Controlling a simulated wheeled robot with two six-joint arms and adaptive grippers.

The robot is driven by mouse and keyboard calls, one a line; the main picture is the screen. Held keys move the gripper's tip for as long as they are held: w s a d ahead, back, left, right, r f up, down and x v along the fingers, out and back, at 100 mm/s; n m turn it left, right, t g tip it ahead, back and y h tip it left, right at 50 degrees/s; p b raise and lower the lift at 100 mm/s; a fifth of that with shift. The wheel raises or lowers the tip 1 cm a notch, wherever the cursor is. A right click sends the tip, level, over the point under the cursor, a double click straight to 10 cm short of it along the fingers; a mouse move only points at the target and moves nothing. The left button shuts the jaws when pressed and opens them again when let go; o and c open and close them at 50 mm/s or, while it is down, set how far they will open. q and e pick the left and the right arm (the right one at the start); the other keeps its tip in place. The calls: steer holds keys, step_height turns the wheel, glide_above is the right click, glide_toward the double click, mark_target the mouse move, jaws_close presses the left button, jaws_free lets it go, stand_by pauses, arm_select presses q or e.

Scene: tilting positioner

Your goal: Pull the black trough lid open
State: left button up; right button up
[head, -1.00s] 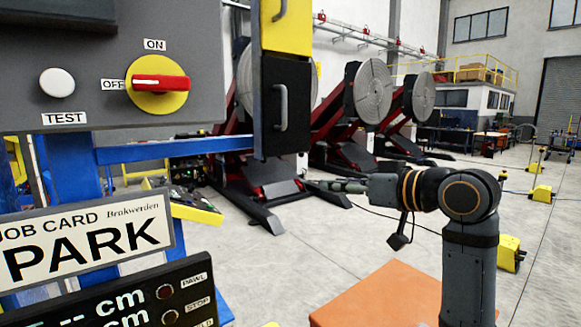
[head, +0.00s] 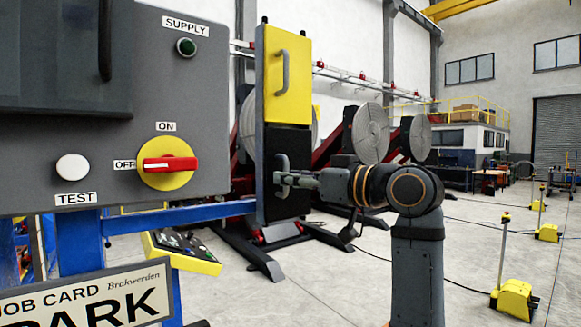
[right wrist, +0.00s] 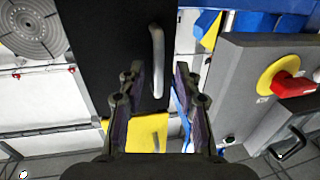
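The black lid (head: 292,145) is an upright panel below a yellow lid (head: 286,80). It has a grey bar handle (head: 279,163) on its face. The black lid (right wrist: 105,45) and its handle (right wrist: 157,60) also show in the right wrist view. My right gripper (head: 284,180) is at the handle's lower part in the head view. In the right wrist view my right gripper (right wrist: 158,70) is open, with the handle between its fingertips and gaps on both sides. Whether a finger touches it I cannot tell. My left gripper is not in view.
A grey control box (head: 215,120) with a red and yellow switch (head: 168,163) stands close on the left, above a blue frame (head: 180,216). Red positioners with round grey plates (head: 366,133) stand behind. Open floor (head: 455,260) lies on the right, with yellow posts.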

steer(key=shift+w+a, duration=0.2)
steer(key=shift+w, duration=0.15)
jaws_close()
